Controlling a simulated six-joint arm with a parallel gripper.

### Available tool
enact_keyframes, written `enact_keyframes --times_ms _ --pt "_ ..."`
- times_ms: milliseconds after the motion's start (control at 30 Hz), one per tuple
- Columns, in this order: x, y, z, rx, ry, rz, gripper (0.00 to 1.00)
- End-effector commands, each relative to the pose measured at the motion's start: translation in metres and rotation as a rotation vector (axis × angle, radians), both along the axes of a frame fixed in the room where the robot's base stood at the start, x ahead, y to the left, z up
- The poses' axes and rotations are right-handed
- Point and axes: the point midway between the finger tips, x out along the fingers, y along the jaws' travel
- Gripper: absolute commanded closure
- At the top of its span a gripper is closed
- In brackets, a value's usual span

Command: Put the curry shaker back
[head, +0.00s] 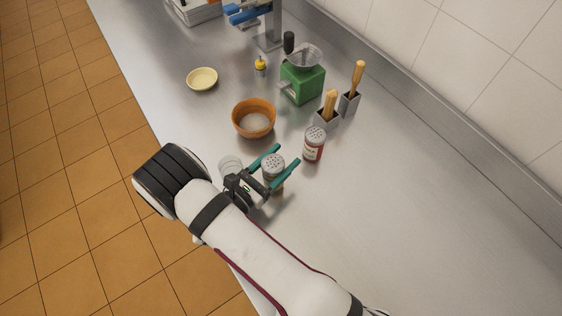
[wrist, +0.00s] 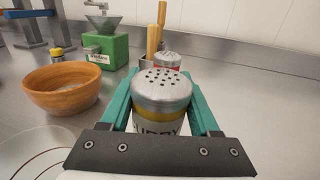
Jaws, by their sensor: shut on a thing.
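The curry shaker (head: 273,170) has a silver perforated lid and a label with partly readable letters. It stands upright between the two teal fingers of my gripper (head: 281,165), which is shut on it. In the wrist view the shaker (wrist: 162,95) fills the middle, with a finger on each side (wrist: 162,110). Its lower part is hidden by the gripper. A second shaker (head: 313,145) with a silver lid and red contents stands on the counter just beyond; in the wrist view its lid (wrist: 167,61) shows behind the held shaker.
An orange-brown bowl (head: 240,122) stands left of the second shaker. A clear glass (head: 229,164) is close beside my gripper. A green grinder (head: 303,84), metal holders with wooden-handled tools (head: 327,118) and a pale yellow bowl (head: 202,84) stand farther back. The counter at right (head: 400,220) is clear.

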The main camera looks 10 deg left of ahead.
Motion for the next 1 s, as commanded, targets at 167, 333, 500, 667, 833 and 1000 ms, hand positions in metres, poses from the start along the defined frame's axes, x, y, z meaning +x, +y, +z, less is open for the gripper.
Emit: enact_keyframes --times_ms 167,333,500,667,833,1000 --pt "0.000 0.000 -0.020 0.001 -0.001 -0.001 0.97" --pt "0.000 -0.001 -0.019 0.002 -0.001 0.000 0.97" --pt "0.000 -0.001 -0.022 0.001 -0.001 0.000 0.27" --pt "0.000 -0.001 -0.021 0.001 -0.001 0.000 0.07" --pt "0.000 -0.001 -0.021 0.001 -0.001 0.000 0.07" --pt "-0.006 0.004 -0.019 0.002 -0.001 0.003 0.07"
